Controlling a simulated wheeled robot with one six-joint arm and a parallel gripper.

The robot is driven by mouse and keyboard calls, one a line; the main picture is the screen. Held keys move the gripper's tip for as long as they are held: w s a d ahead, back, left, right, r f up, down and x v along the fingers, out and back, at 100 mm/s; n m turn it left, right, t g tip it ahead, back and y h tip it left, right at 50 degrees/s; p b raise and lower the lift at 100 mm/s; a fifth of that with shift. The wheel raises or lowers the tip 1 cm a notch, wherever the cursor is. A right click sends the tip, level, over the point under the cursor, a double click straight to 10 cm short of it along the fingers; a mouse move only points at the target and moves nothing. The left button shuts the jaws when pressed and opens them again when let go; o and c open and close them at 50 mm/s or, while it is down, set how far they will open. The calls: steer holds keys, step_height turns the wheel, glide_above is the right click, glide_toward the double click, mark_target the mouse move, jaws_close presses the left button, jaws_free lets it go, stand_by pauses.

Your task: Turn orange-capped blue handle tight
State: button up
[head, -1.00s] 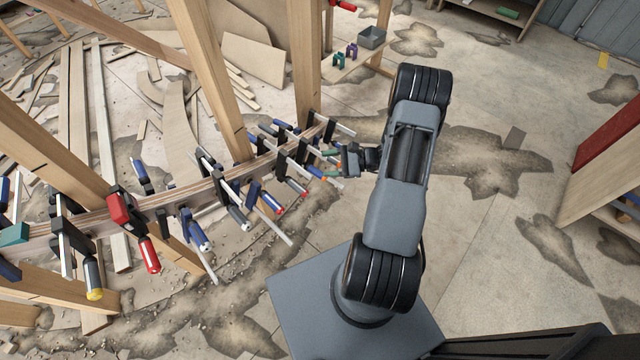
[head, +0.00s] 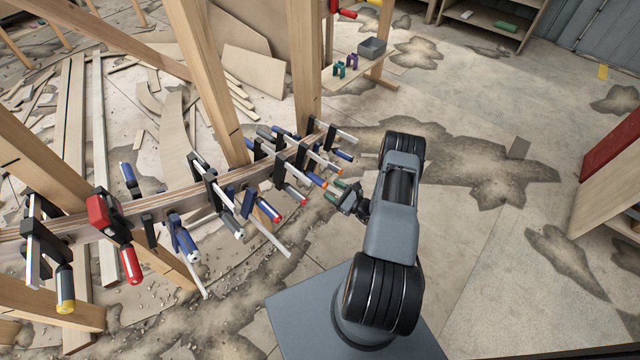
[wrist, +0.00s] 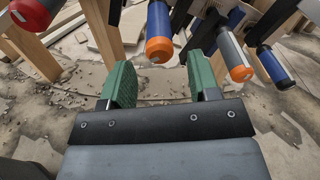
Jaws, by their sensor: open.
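The blue handle with an orange cap (wrist: 159,22) hangs at the top centre of the wrist view, its capped end toward me. In the head view, it shows small among the clamps at the right end of the curved beam (head: 316,179). My gripper (wrist: 160,82) is open, with its two green fingers apart and nothing between them. The capped end appears above and beyond the gap between the fingers, apart from both. In the head view, my gripper (head: 339,189) is just right of the handle.
A red handle (wrist: 34,12) is at upper left. Wooden posts (head: 305,60) stand behind the curved beam (head: 160,200).

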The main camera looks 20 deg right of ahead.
mark_target(320, 183)
steer(key=x, duration=0.6)
steer(key=shift+w+a+b, duration=0.15)
steer(key=shift+w+b, duration=0.05)
steer(key=shift+b, duration=0.2)
steer(key=shift+c, duration=0.5)
steer(key=c, duration=0.8)
